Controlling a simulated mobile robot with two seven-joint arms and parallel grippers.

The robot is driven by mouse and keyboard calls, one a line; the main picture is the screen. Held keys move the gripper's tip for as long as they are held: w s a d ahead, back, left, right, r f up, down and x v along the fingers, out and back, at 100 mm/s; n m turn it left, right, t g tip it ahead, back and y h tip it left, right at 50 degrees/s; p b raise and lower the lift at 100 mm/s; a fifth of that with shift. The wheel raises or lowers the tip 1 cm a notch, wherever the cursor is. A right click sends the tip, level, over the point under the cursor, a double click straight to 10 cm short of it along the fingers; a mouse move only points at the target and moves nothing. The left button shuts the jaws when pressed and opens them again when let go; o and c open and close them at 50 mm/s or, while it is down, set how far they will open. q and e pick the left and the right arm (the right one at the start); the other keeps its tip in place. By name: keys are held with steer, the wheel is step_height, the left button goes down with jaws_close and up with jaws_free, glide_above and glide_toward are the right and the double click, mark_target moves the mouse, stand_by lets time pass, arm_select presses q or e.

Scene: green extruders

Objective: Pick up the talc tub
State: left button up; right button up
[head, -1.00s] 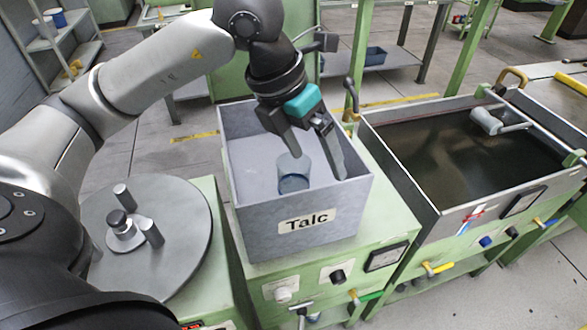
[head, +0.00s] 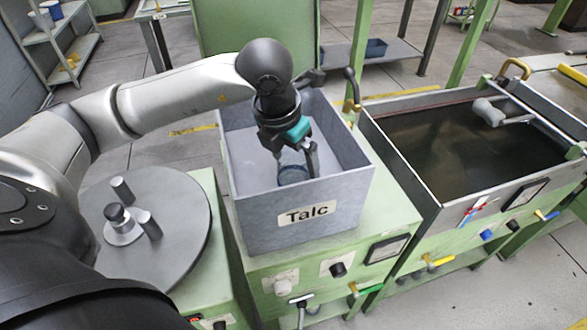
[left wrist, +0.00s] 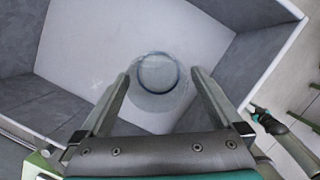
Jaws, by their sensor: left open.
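A grey open-topped box (head: 345,205) labelled "Talc" stands on a green bench; its top edge also shows in the left wrist view (left wrist: 275,62). Inside it is a clear round tub (head: 293,177) with a bluish ring, also in the left wrist view (left wrist: 158,98). My left gripper (head: 295,164) is open, pointing down inside the box, with its fingers on either side of the clear tub. I cannot tell whether the fingers touch it. Part of the tub is hidden by the fingers in the head view.
A wide tank of dark liquid (head: 450,150) stands to the right, with a grey handled tool (head: 488,112) at its far side. A round grey turntable (head: 175,235) with small metal posts is on the left. The box walls surround the gripper closely.

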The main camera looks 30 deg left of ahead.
arm_select(q)
steer(key=x, duration=0.4)
steer(key=shift+a+f, duration=0.15)
steer(key=shift+f, duration=0.15)
steer(key=shift+c, duration=0.2)
steer(key=shift+r, duration=0.1)
steer(key=c, duration=1.2)
